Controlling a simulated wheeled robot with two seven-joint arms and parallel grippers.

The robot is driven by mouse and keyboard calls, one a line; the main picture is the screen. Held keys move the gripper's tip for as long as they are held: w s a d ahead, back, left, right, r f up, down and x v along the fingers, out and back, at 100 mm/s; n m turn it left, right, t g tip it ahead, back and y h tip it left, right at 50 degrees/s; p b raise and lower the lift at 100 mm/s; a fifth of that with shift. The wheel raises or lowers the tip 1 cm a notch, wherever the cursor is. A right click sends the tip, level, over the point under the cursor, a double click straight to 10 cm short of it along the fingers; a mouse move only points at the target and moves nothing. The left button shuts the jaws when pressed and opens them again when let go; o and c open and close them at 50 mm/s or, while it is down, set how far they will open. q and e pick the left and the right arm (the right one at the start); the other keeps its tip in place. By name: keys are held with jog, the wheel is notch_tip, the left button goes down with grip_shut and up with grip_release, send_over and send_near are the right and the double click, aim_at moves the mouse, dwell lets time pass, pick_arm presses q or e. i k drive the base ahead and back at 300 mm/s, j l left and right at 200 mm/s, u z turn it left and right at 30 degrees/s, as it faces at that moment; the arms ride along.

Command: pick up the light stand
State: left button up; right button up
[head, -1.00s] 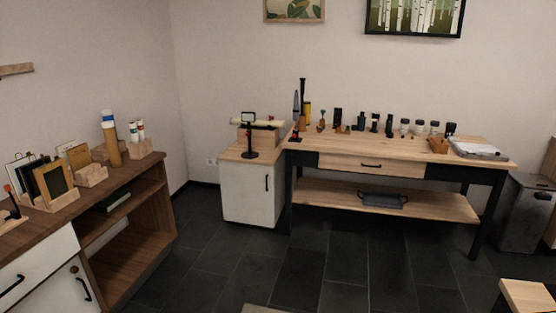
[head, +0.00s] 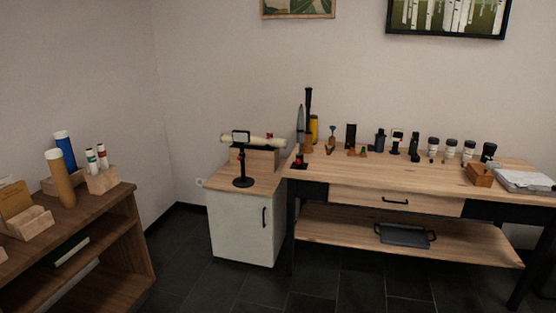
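A black light stand with a round base, a thin post and a small rectangular lamp head, most likely the light stand (head: 242,182), stands upright on the wooden top of a small white cabinet (head: 238,229). A red part shows on its post. Behind it is a wooden block or rack (head: 262,157) with a pale roll lying across the top. The lamp head overlaps the roll in the picture. Neither of my grippers is in view.
A long wooden workbench (head: 380,180) with several small bottles and tools adjoins the cabinet on the right; a dark tray (head: 404,235) lies on its lower shelf. A brown shelf unit (head: 110,207) stands at left. Dark floor (head: 205,285) is clear in front of the cabinet.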

aim_at(243, 182)
jog(key=i, duration=3.5)
jog(key=z, duration=0.25)
